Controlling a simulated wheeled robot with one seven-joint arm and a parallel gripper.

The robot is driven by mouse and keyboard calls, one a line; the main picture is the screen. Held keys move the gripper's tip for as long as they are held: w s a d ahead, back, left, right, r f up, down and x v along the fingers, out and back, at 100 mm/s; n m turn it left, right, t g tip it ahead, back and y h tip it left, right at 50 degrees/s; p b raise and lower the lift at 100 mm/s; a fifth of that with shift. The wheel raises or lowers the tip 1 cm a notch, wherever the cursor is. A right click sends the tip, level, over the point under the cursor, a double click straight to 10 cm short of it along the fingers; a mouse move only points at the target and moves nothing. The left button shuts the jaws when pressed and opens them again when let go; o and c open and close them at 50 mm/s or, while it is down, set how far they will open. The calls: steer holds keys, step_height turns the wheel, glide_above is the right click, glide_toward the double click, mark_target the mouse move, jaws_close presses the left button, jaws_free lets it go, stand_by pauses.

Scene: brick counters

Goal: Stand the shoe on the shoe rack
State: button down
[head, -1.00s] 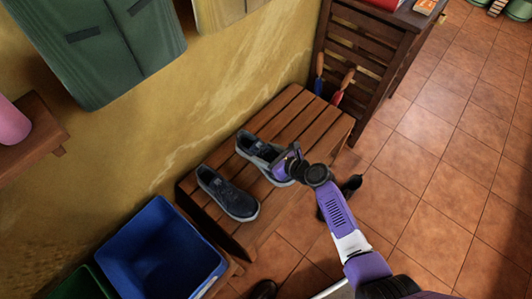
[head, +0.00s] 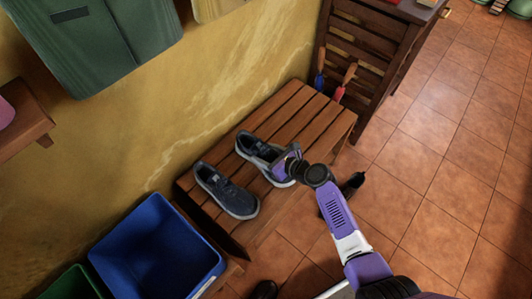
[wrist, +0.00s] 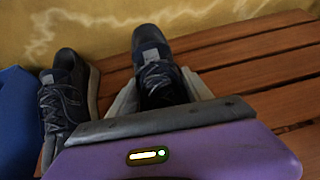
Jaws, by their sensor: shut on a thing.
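A slatted wooden shoe rack (head: 309,117) stands against the yellow wall. A dark blue-grey shoe (head: 252,146) is upright on its slats, toe pointing away from the wall. My gripper (head: 283,165) is shut on this shoe; its body hides part of the shoe in the head view. In the wrist view the shoe (wrist: 158,68) shows between the pale fingers, its lower part hidden by my gripper. A second, similar dark shoe (head: 228,192) stands upright on the rack to the left, a small gap away; it also shows in the wrist view (wrist: 63,100).
A blue bin (head: 160,250) stands left of the rack, with a green bin (head: 75,285) beside it. A dark slatted cabinet (head: 372,60) stands at the rack's far end. Dark footwear (head: 352,184) lies on the tiled floor. Slats right of the held shoe are clear.

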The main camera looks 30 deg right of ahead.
steer(key=shift+f, duration=0.3)
steer(key=shift+c, duration=1.9)
jaws_free()
steer(key=p+v, duration=0.2)
steer(key=v, duration=0.5)
steer(key=shift+s+d+r, duration=0.1)
steer(key=shift+s+r, duration=0.05)
steer(key=shift+s, duration=0.2)
